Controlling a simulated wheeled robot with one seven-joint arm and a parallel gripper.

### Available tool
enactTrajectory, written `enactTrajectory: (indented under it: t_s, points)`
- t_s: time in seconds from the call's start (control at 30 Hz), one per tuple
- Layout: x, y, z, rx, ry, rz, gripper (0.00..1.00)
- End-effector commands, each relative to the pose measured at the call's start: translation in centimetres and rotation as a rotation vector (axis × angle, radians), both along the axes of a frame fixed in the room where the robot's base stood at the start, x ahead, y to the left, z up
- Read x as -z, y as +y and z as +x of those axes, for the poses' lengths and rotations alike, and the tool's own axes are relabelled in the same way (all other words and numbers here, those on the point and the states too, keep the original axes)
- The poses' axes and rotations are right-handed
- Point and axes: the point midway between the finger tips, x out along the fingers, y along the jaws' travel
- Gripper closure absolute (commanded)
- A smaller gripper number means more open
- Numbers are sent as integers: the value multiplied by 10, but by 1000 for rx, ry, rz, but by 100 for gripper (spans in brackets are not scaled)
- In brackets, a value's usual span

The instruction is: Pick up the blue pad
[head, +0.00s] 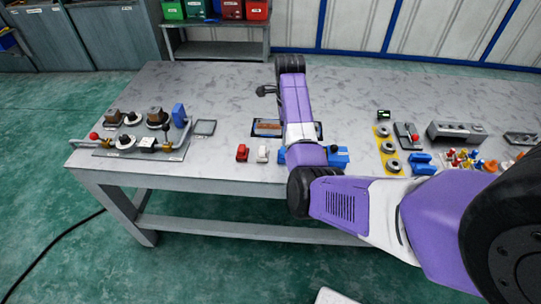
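Several blue things are on the grey table, and I cannot tell for sure which is the pad. A blue block (179,115) stands upright at the right of the left-hand plate of parts. A blue piece (338,156) lies by my arm, which hides part of it. Low blue pieces (421,164) lie to the right, beside the yellow strip. My gripper (266,90) shows as a small dark shape left of my wrist, over the far middle of the table. Its fingers are too small to read. None of the blue pieces is near it.
A yellow strip with rings (388,148) and several small coloured parts (465,158) fill the right.

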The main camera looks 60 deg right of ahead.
Motion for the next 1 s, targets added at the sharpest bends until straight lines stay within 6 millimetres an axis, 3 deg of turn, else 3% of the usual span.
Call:
enactTrajectory:
  t_s: [0.1, 0.2, 0.57, 0.83, 1.0]
  points:
    - [3, 20, -14, 116, 54, 89, 24]
    - [4, 25, -17, 166, 66, 109, 24]
    - [36, 24, -16, 175, 65, 107, 24]
    - [72, 21, -14, 175, 64, 106, 24]
    - [81, 21, -13, 174, 62, 104, 24]
